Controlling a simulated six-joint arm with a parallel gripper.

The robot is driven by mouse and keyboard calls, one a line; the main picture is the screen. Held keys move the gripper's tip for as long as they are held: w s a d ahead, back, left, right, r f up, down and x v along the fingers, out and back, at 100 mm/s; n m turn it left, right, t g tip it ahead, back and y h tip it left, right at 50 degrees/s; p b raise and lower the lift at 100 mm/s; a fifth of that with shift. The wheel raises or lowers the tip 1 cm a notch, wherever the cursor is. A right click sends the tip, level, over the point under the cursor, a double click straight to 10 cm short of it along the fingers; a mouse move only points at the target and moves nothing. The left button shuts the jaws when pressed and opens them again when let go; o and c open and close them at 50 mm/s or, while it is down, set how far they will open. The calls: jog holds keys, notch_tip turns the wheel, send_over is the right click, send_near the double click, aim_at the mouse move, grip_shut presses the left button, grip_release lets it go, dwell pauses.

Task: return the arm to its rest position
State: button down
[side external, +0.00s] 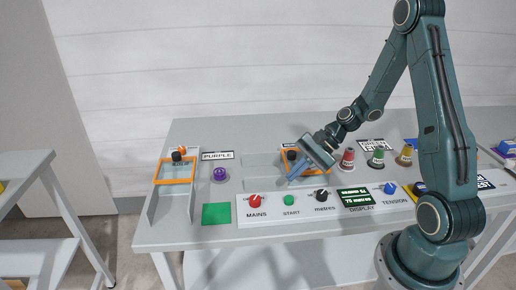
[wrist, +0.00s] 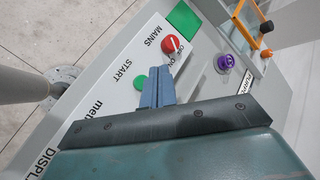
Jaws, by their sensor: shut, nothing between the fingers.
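My gripper (side external: 291,178) is over the control panel (side external: 270,210), with its blue-grey fingers angled down and to the left. The fingers are together and empty, and their tips appear just behind the green START button (side external: 289,200) and the black metres knob (side external: 321,194). I cannot tell how high the tips are. In the wrist view my gripper (wrist: 158,68) points toward the red MAINS knob (wrist: 170,44), and the START button (wrist: 141,82) is beside the fingers. My arm reaches out from the right, bent at the elbow.
Orange-framed gates stand at the left (side external: 175,171) and behind my gripper (side external: 306,163). A purple button (side external: 219,174) and green square (side external: 216,213) lie left. The space above the table's left side is clear.

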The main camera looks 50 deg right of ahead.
jog(key=s+a+r+n+g+h, duration=0.1)
jog(key=s+a+r+n+h, duration=0.15)
jog(key=r+n, duration=0.3)
jog(key=s+a+r+n+g+h, duration=0.1)
jog(key=s+a+r+n+h, duration=0.2)
jog(key=r, duration=0.4)
jog(key=s+a+r+n+t+h, duration=0.2)
jog(key=s+r+n, duration=0.5)
jog(key=s, duration=0.4)
jog(key=shift+v, duration=0.8)
jog(key=shift+a, duration=0.15)
dwell(1.3)
